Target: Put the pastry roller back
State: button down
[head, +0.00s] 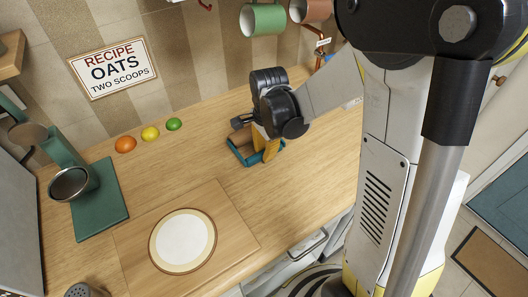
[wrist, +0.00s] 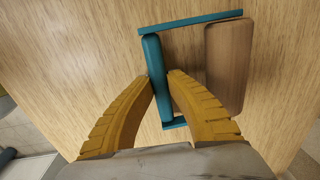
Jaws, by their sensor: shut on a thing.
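The pastry roller has a brown wooden cylinder (wrist: 229,65) in a teal frame (wrist: 190,22). In the wrist view, the yellow fingertips of my gripper (wrist: 164,86) close on the frame's teal bar, with the cylinder lying to the right. In the head view, my gripper (head: 262,158) reaches down to the pastry roller (head: 243,141) near the middle of the wooden counter. The fingers hide part of the frame. I cannot tell whether the roller touches the counter or is held just above it.
A board with a pale round disc (head: 183,241) lies at the front. A teal stand with a metal cup (head: 70,183) is at left. Orange, yellow and green balls (head: 150,134) lie near the wall. Mugs (head: 263,18) hang above. Counter around the gripper is clear.

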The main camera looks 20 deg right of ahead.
jog(key=shift+f, duration=0.2)
jog(key=c, duration=1.4)
grip_release()
jog(key=shift+c, duration=0.2)
notch_tip(320, 180, up, 12)
jog(key=f+p, duration=0.1)
jog(key=p, duration=0.3)
jog(key=s+a+r+n+t, duration=0.1)
jog(key=s+r+n+t, duration=0.5)
jog(key=s+r+n, duration=0.3)
jog(key=s+n, duration=0.4)
jog(key=n, duration=0.2)
jog(key=shift+a+r+n, duration=0.3)
jog(key=shift+a+n, duration=0.1)
jog(key=shift+f, duration=0.1)
